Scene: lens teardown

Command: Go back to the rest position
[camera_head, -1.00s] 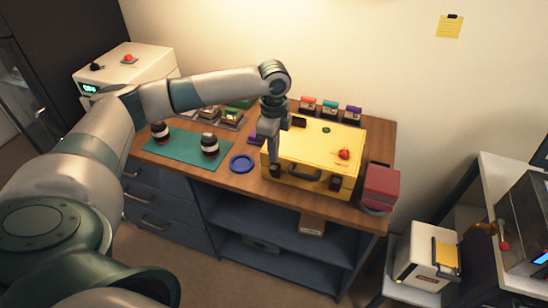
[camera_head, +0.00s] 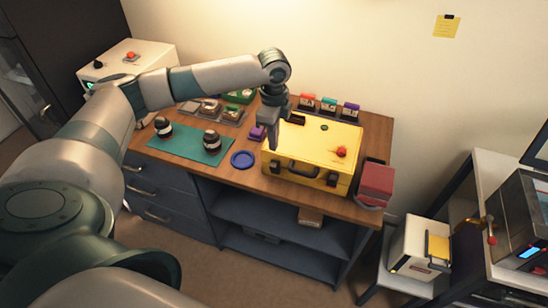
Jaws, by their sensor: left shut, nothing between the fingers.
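My left gripper (camera_head: 273,134) is shut and empty. It points down beside the upper left corner of the yellow case (camera_head: 318,148), above the wooden workbench. I cannot tell whether its tips touch the case. The left arm reaches in from the left, across the back of the bench. The yellow case is closed, with a dark handle on its front and a red knob (camera_head: 341,152) on its lid. My right gripper is out of view.
A teal mat (camera_head: 190,151) holds two dark lens parts (camera_head: 211,140). A blue round dish (camera_head: 243,159) lies beside it. Small trays and coloured boxes stand at the back. A red box (camera_head: 376,181) stands at the right end. A white box (camera_head: 420,246) stands right of the bench.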

